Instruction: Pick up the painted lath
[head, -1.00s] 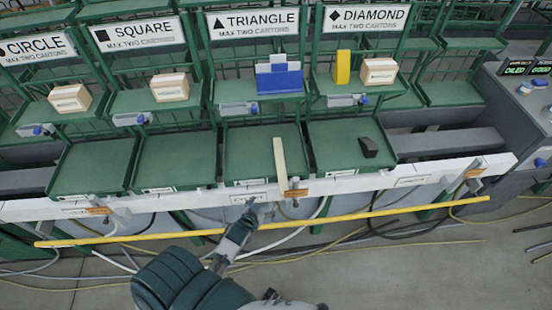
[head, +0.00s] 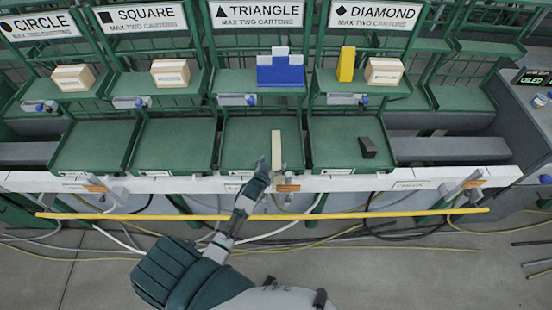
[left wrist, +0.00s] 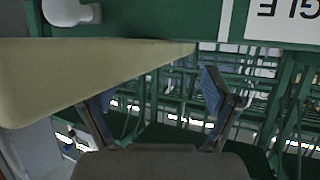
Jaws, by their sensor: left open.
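The painted lath, a pale cream stick (head: 277,152), stands out near the front of the green tray under the TRIANGLE sign, its lower end close to the white rail. My left gripper (head: 263,162) is just left of the lath's lower part in the head view, and its fingers look small and blurred there. In the left wrist view the lath (left wrist: 70,75) looms large from the left edge, narrowing to the right. The open fingers (left wrist: 155,95) show below and beside it, with no lath clearly between them. Whether a finger touches it I cannot tell. My right gripper is not in view.
The white rail (head: 360,183) runs along the front, with a yellow bar (head: 350,215) below it. A dark block (head: 367,148) lies in the DIAMOND tray. Cartons, a blue holder (head: 280,72) and a yellow block (head: 346,64) stand on the upper shelves.

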